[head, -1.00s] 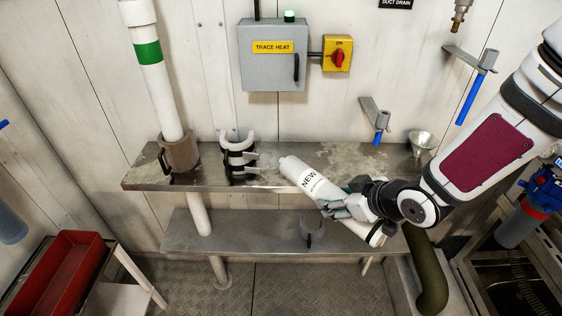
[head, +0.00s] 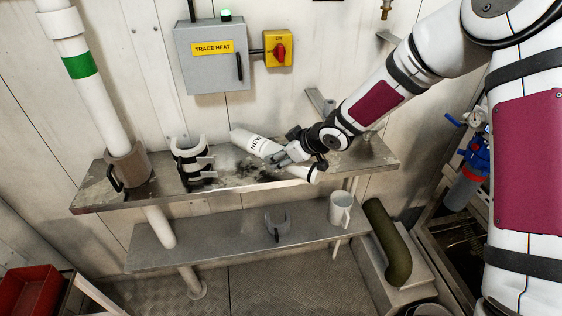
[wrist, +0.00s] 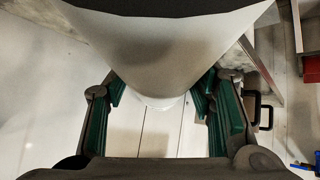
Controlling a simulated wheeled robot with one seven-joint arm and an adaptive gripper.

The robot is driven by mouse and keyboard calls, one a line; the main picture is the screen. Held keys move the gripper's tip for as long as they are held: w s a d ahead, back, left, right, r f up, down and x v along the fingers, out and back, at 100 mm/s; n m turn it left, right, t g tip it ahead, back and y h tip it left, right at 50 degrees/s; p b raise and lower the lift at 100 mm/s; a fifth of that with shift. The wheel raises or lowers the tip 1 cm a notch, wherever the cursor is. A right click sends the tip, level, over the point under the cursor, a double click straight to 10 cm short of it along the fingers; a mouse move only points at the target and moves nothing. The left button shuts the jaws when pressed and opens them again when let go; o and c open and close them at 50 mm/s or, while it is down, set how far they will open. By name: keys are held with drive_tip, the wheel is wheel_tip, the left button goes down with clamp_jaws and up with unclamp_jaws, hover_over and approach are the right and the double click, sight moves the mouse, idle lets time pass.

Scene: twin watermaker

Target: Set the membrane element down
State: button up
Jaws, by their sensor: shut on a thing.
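The membrane element is a white cylinder marked NEW (head: 250,142). In the head view it lies slanted, near end lower right, over the upper steel shelf (head: 125,194). My gripper (head: 286,156) is shut on its middle. In the wrist view the element (wrist: 165,50) fills the upper middle, with the green finger pads of my gripper (wrist: 163,100) on both sides. A dark patch shows on the shelf below the element. I cannot tell whether the element touches the shelf.
A black-and-white clamp holder (head: 191,163) stands left of the element. A white pipe (head: 92,95) in a brown collar (head: 130,166) is farther left. A white mug (head: 340,208) and a grey cradle (head: 277,224) are on the lower shelf. The trace heat box (head: 210,60) hangs above.

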drive_tip(key=shift+w+a+f, duration=0.1)
drive_tip(key=shift+w+f, duration=0.05)
drive_tip(key=shift+w, duration=0.25)
wheel_tip(320, 180, down, 2)
drive_tip(key=shift+s+f, duration=0.1)
drive_tip(key=shift+f, duration=0.45)
drive_tip(key=shift+f, duration=0.15)
drive_tip(key=o, duration=1.7)
drive_tip(key=shift+c, duration=0.2)
drive_tip(key=p+v, duration=0.1)
drive_tip(key=v, duration=1.1)
drive_tip(key=shift+p, duration=0.4)
